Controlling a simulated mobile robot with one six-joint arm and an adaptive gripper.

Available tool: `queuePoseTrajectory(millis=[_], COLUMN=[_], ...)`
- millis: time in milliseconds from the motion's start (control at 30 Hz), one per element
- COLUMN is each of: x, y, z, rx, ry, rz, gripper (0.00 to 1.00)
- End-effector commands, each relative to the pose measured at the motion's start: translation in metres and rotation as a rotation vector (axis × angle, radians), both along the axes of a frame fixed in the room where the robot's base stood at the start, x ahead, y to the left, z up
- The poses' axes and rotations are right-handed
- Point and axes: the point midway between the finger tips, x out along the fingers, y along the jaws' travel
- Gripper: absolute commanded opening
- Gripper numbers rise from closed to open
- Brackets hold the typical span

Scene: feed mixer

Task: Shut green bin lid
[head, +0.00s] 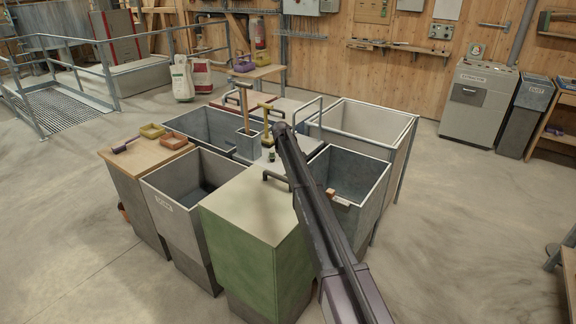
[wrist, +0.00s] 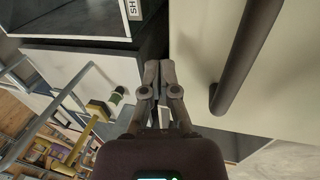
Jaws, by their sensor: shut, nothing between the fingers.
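The green bin (head: 250,250) stands at the front of the bin cluster in the head view. Its pale lid (head: 245,205) lies flat across the top, with no gap visible along the front edge. A dark bar handle (head: 275,177) is at the lid's far end, partly behind my arm. In the wrist view, the handle (wrist: 245,60) crosses the pale lid (wrist: 290,90) on the right. My gripper (wrist: 160,68) is shut and empty, to the left of the handle and apart from it. My arm hides part of the lid's right side in the head view.
An open grey bin (head: 185,180) is left of the green bin, another (head: 350,170) right. Floor in front is clear.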

Motion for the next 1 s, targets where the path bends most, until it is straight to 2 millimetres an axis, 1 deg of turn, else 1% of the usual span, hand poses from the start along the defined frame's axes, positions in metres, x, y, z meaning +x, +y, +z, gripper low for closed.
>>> queuePoseTrajectory(millis=[33,100,1000], x=[0.000,0.000,0.001], y=[0.000,0.000,0.000], z=[0.008,0.014,0.090], rx=[0.000,0.000,0.000], ry=[0.000,0.000,0.000], rz=[0.000,0.000,0.000], gripper=[0.00,0.00,0.00])
